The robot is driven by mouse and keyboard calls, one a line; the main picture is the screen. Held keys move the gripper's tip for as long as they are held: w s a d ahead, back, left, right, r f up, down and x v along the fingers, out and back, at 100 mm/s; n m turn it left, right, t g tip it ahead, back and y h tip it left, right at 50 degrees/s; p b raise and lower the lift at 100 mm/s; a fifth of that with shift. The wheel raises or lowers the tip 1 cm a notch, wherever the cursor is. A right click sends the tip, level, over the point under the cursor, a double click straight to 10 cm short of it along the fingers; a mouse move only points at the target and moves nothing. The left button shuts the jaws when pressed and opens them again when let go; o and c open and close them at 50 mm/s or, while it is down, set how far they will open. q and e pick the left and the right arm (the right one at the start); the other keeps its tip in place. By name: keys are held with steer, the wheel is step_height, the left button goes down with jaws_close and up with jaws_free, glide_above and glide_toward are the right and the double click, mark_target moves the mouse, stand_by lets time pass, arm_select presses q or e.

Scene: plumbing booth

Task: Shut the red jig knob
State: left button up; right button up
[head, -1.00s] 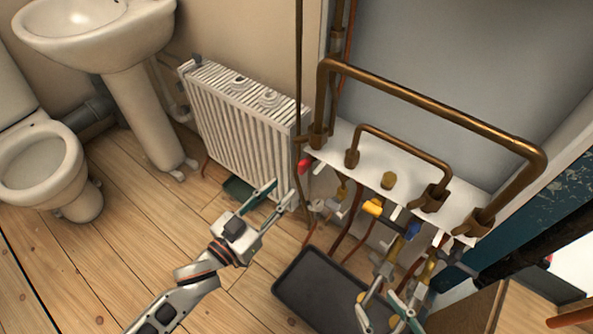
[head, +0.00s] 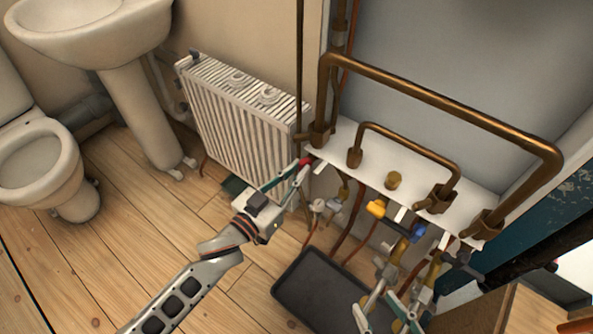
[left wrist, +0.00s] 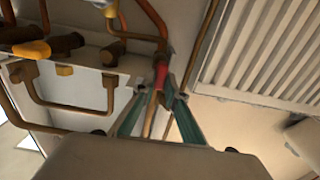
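The red jig knob (head: 306,160) is at the left end of the white jig shelf (head: 400,190), partly hidden by my left gripper. My left gripper (head: 302,166) reaches up to it from the lower left. In the left wrist view, the red knob (left wrist: 161,75) sits between the two tips of my left gripper (left wrist: 157,92). The tips stand apart, with a gap visible on the left; contact on the right cannot be told. My right gripper (head: 385,316) is low at the right, fingers spread and empty, above the black tray.
A yellow knob (head: 377,208) and a blue knob (head: 416,232) sit under the shelf. Brown pipes (head: 440,98) rise above it. A white radiator (head: 240,120) stands behind my left gripper. A black tray (head: 310,285) lies on the floor.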

arm_select(q)
jaws_close()
arm_select(e)
steer(key=shift+r, duration=0.1)
arm_select(q)
steer(key=shift+m, duration=0.4)
steer(key=m+p, duration=0.1)
steer(key=m, duration=0.1)
steer(key=shift+r+m, duration=0.15)
steer(key=shift+m, duration=0.25)
steer(key=m+p, duration=0.1)
steer(key=m, duration=0.1)
steer(key=shift+d+m, duration=0.1)
steer(key=shift+m, duration=0.2)
steer(key=shift+s+f+m, duration=0.1)
steer(key=shift+f+m, duration=0.05)
steer(key=shift+m, duration=1.8)
steer(key=shift+f+m, duration=0.2)
steer(key=shift+m, duration=1.7)
steer(key=shift+s+f+m, duration=0.1)
steer(key=shift+f+m, duration=0.05)
steer(key=shift+m, duration=1.8)
arm_select(e)
steer(key=shift+s+d+f+n, duration=0.3)
steer(key=shift+d+f, duration=0.2)
steer(key=shift+d, duration=0.2)
steer(key=shift+s+f, duration=0.1)
steer(key=shift+f, duration=0.05)
